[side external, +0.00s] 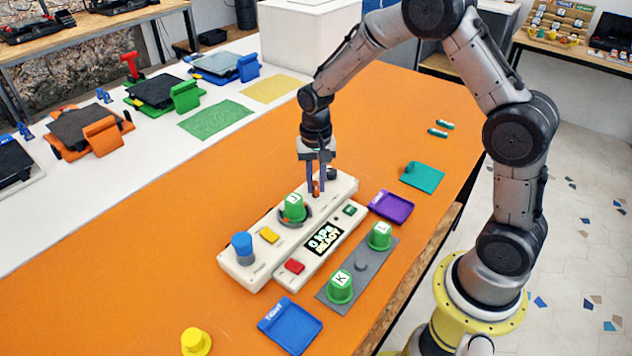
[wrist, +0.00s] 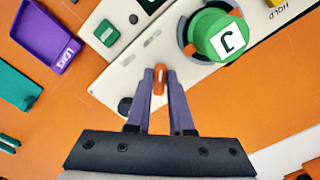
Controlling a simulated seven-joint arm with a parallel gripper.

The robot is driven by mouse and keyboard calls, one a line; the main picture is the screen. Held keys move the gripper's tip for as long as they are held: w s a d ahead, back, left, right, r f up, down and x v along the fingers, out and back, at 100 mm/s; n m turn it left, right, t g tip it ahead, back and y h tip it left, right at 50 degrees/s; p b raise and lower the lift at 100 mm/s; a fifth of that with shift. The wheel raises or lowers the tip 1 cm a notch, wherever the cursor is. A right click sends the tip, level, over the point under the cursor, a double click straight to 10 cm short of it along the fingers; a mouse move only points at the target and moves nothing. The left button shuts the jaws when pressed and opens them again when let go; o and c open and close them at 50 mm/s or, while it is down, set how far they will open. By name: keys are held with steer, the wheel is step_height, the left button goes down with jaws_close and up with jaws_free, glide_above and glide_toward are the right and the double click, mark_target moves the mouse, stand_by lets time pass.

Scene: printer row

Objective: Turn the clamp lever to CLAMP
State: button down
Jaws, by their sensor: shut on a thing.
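The clamp lever is an orange handle (wrist: 159,79) at the far end of the cream machine (side external: 256,273). My gripper (side external: 316,188) reaches down over that end, its purple-grey fingers shut on the lever; the fingers hide most of it in the side view. In the wrist view my gripper (wrist: 160,83) has the orange lever between its fingertips. A green cap marked J (wrist: 217,38) stands in a dark round holder on the machine, close beside the lever. It also shows in the side view (side external: 294,207). No CLAMP marking is readable.
The machine carries a blue knob (side external: 242,246), a yellow button (side external: 270,236), a red button (side external: 294,267) and a display (side external: 323,240) reading "0 kPa READY". Green caps stand on a grey strip (side external: 378,260). Purple (side external: 391,206), teal (side external: 422,177) and blue trays (side external: 290,325) lie nearby.

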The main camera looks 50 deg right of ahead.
mark_target(316, 186)
steer(key=shift+r, duration=0.1)
steer(key=c, duration=0.8)
jaws_free()
step_height(316, 186, up, 14)
